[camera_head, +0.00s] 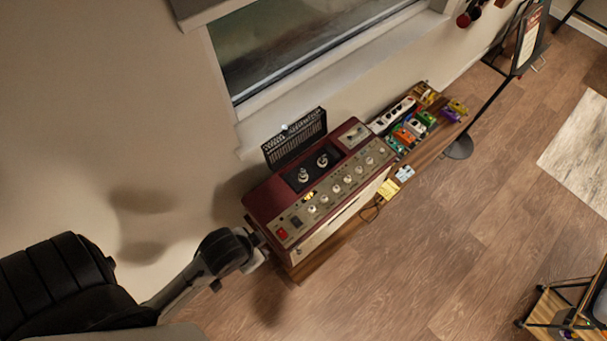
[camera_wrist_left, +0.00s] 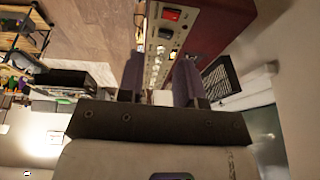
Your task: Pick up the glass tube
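A dark red amplifier (camera_head: 262,199) with a knobbed front panel stands by the wall below the window. Two small pale upright pieces, which look like glass tubes (camera_head: 303,175) (camera_head: 322,160), stand in the black recess on its top. A small bright spot (camera_head: 284,127) shows at the black grille's upper edge; I cannot tell what it is. My left gripper (camera_head: 258,243) is beside the amplifier's near left end. In the left wrist view its two fingers (camera_wrist_left: 159,82) are apart, with the amplifier's panel (camera_wrist_left: 160,45) beyond them. I see nothing held between them. My right gripper is not in view.
The black grille (camera_head: 296,138) leans upright behind the recess, against the sill side. Several colourful pedals (camera_head: 415,126) and a white power strip (camera_head: 391,115) lie right of the amplifier. A wheeled cart (camera_head: 548,308) stands at lower right. The wooden floor (camera_head: 450,235) between is clear.

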